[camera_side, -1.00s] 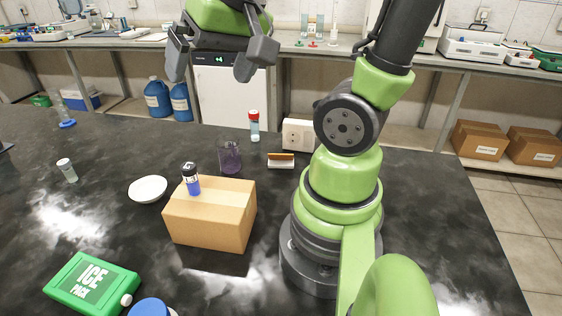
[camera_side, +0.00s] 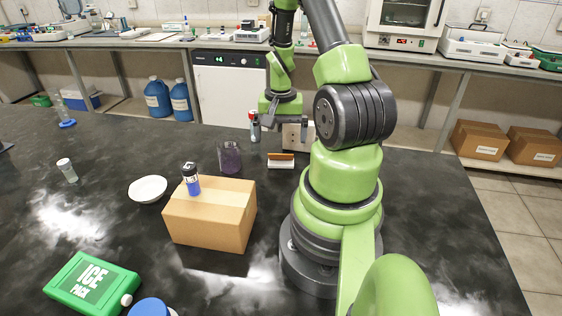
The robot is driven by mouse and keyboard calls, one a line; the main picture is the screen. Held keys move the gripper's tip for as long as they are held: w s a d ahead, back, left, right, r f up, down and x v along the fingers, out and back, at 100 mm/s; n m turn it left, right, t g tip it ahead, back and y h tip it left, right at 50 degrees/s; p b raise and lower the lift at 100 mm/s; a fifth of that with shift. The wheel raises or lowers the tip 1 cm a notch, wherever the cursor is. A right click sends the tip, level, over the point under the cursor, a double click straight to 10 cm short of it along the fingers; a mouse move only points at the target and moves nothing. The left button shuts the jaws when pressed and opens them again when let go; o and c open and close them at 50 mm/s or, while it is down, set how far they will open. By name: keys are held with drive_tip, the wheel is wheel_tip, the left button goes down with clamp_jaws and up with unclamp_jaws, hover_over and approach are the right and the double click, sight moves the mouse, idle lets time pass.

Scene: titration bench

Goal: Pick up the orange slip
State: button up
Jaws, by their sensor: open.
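The orange slip (camera_side: 281,156) stands upright in a small white holder (camera_side: 281,164) on the black bench, behind the cardboard box and left of my arm's base. Only its orange upper strip shows above the holder. My gripper (camera_side: 280,138) is open, fingers pointing down, above and a little behind the slip in the picture. Nothing is between its fingers, and it appears apart from the slip.
A red-capped tube (camera_side: 254,128) stands close by the gripper's left finger. A white box (camera_side: 297,137) is behind the right finger. A purple beaker (camera_side: 229,158) is left of the holder. A cardboard box (camera_side: 211,218) carries a small blue vial (camera_side: 191,180).

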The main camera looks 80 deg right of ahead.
sight(281, 157)
drive_tip(key=shift+f, duration=3.15)
drive_tip(key=c, duration=1)
